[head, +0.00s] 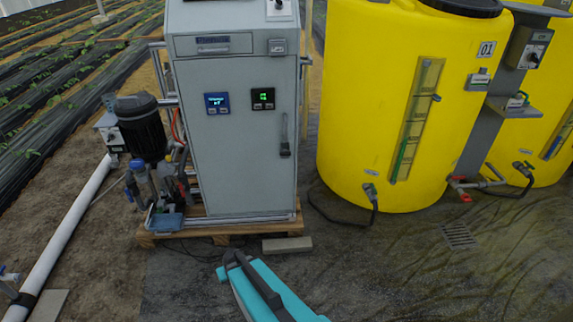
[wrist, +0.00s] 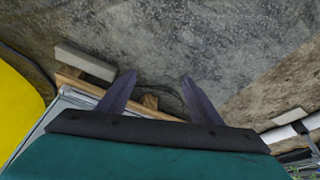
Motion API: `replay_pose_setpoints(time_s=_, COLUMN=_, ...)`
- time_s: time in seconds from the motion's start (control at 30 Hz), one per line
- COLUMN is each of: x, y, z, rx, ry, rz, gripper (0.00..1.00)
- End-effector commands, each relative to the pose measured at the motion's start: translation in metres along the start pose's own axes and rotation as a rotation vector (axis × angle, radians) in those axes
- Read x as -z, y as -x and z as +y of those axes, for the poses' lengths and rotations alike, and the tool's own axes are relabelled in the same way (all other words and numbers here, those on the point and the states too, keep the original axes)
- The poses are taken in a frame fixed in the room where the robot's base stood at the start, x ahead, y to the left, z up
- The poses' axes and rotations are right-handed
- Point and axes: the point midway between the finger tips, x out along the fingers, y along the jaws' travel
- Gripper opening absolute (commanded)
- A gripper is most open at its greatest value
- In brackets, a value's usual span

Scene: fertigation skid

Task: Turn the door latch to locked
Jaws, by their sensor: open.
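The grey cabinet door (head: 240,160) faces me in the head view and looks closed. Its door latch (head: 284,135) is a dark upright handle at the right side of the door. My arm reaches in from the bottom of the head view, low in front of the cabinet and well apart from the latch. The latch does not show in the wrist view.
A yellow tank (head: 350,110) stands right of the cabinet. A pump (head: 140,128) stands at its left on the wooden pallet (head: 200,229). A concrete block (head: 287,244) lies before the pallet. A white pipe (head: 70,235) runs along the left. Ground in front is mostly clear.

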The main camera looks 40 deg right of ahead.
Motion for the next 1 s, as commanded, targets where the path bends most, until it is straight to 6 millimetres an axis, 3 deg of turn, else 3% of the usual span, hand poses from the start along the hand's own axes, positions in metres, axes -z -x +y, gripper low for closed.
replay_pose_setpoints(time_s=0.07, x=0.038, y=-0.013, z=0.028, rx=-0.019, ry=-0.047, rz=0.117, gripper=0.59)
replay_pose_setpoints(time_s=0.23, x=0.116, y=-0.009, z=0.091, rx=-0.064, ry=-0.130, rz=0.370, gripper=0.59)
replay_pose_setpoints(time_s=0.37, x=0.168, y=0.008, z=0.146, rx=-0.108, ry=-0.183, rz=0.563, gripper=0.59)
replay_pose_setpoints(time_s=0.5, x=0.212, y=0.037, z=0.208, rx=-0.162, ry=-0.228, rz=0.769, gripper=0.59)
replay_pose_setpoints(time_s=0.6, x=0.236, y=0.065, z=0.253, rx=-0.208, ry=-0.249, rz=0.911, gripper=0.59)
replay_pose_setpoints(time_s=0.73, x=0.255, y=0.100, z=0.299, rx=-0.256, ry=-0.263, rz=1.064, gripper=0.59)
replay_pose_setpoints(time_s=0.83, x=0.262, y=0.122, z=0.322, rx=-0.282, ry=-0.266, rz=1.144, gripper=0.59)
replay_pose_setpoints(time_s=1.0, x=0.267, y=0.140, z=0.338, rx=-0.302, ry=-0.263, rz=1.204, gripper=0.59)
